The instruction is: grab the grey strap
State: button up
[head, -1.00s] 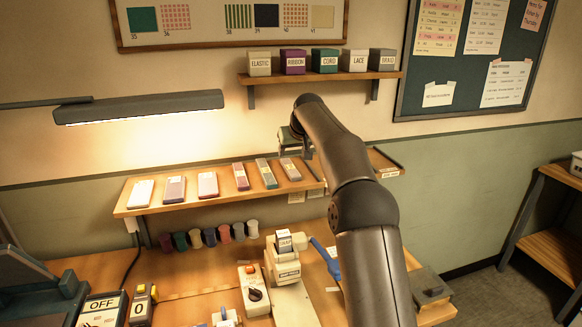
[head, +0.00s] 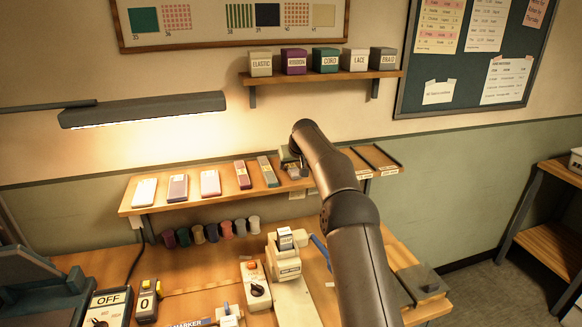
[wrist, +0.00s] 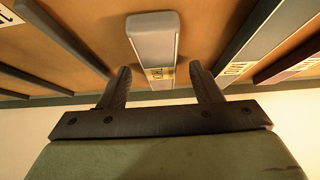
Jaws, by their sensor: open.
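A long grey strap pack (wrist: 152,38) with a yellow label on its end lies in a slot of the wooden shelf, in the wrist view. My gripper (wrist: 160,78) is open, one finger on each side of the labelled end as seen from the wrist. The fingers do not visibly touch it, and I cannot tell how deep they reach. In the head view my gripper (head: 291,160) is over the right part of the sloped shelf (head: 160,206). My arm and gripper hide much of the pack there.
A teal pack (head: 267,171) and a red one (head: 242,174) lie left of my gripper, with paler packs further left. Empty slots lie to the right on the shelf. A lamp (head: 142,109) hangs at the left.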

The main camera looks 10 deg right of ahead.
jog(key=c, duration=1.1)
jog(key=shift+r, duration=0.15)
